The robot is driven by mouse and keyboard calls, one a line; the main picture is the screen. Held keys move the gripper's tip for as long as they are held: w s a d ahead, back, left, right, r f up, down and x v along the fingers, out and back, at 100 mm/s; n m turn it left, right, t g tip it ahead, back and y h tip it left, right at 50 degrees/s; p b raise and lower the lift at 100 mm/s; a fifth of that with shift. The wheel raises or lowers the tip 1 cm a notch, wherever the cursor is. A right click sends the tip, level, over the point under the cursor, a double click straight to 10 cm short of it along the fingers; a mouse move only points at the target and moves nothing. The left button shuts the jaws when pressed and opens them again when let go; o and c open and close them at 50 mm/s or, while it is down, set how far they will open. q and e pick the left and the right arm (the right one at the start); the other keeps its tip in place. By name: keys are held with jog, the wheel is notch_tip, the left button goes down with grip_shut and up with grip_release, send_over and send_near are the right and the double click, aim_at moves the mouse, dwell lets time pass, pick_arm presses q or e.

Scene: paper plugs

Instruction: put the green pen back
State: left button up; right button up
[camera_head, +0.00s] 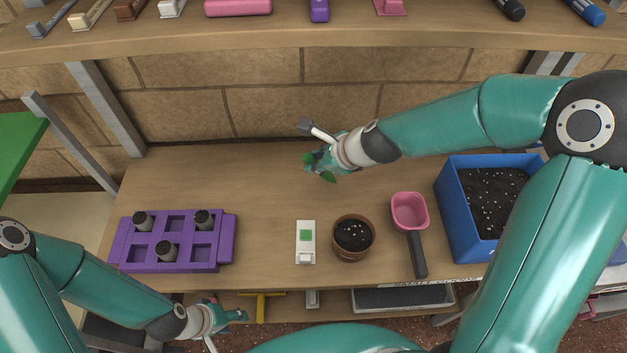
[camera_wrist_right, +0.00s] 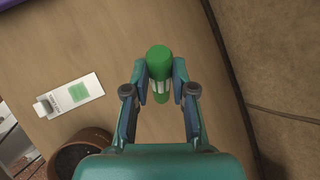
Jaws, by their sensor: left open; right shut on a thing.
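The green pen (camera_wrist_right: 159,58) is in my right gripper (camera_wrist_right: 160,78), held between the fingertips in the right wrist view. In the head view, my right gripper (camera_head: 320,161) is over the back middle of the table, and green parts of the pen (camera_head: 328,177) show around it; the rest is hidden. I cannot tell its exact height above the table. A white piece with a green square (camera_head: 306,243) lies near the table's front edge; it also shows in the right wrist view (camera_wrist_right: 77,95). My left gripper (camera_head: 228,315) is open and empty, below the table's front edge.
A purple tray (camera_head: 228,225) with several dark plugs stands left. A brown pot (camera_head: 353,254), a pink scoop (camera_head: 409,207) and a blue soil bin (camera_head: 452,198) stand right. A shelf (camera_head: 300,42) above holds a blue pen (camera_head: 586,11). The table's back left is clear.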

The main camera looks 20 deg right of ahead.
notch_tip(320, 180, down, 4)
jog(key=b, duration=0.3)
jog(key=shift+b, duration=0.35)
jog(key=o, duration=0.9)
jog(key=shift+o, duration=0.2)
